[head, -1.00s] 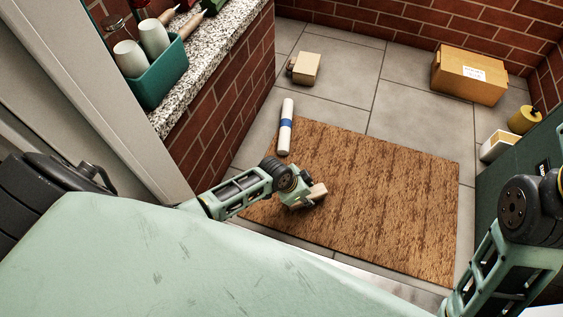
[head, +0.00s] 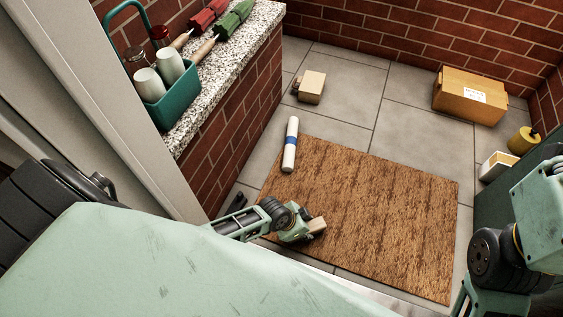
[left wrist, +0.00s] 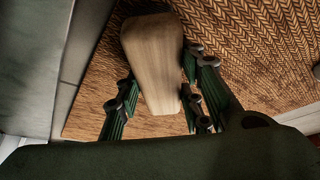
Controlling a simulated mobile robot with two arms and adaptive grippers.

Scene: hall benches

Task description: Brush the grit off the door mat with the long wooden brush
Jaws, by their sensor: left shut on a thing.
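The door mat (head: 385,205) is brown and rectangular and lies flat on the tiled floor. Its surface has dark streaks, and I cannot tell grit from its pattern. My left gripper (head: 303,231) is over the mat's near-left part, shut on the wooden brush (head: 317,226). In the left wrist view the pale wooden block of the brush (left wrist: 153,55) sits between the dark fingers, with the woven mat (left wrist: 250,45) behind it. The bristles are hidden, and I cannot tell whether they touch the mat. My right arm shows at the right, but its gripper is out of view.
A white roll with a blue band (head: 290,145) lies at the mat's far-left corner. A small tan block (head: 311,87) and a cardboard box (head: 468,97) stand on the floor behind. A granite-topped brick ledge (head: 227,75) with a teal caddy (head: 172,103) borders the left.

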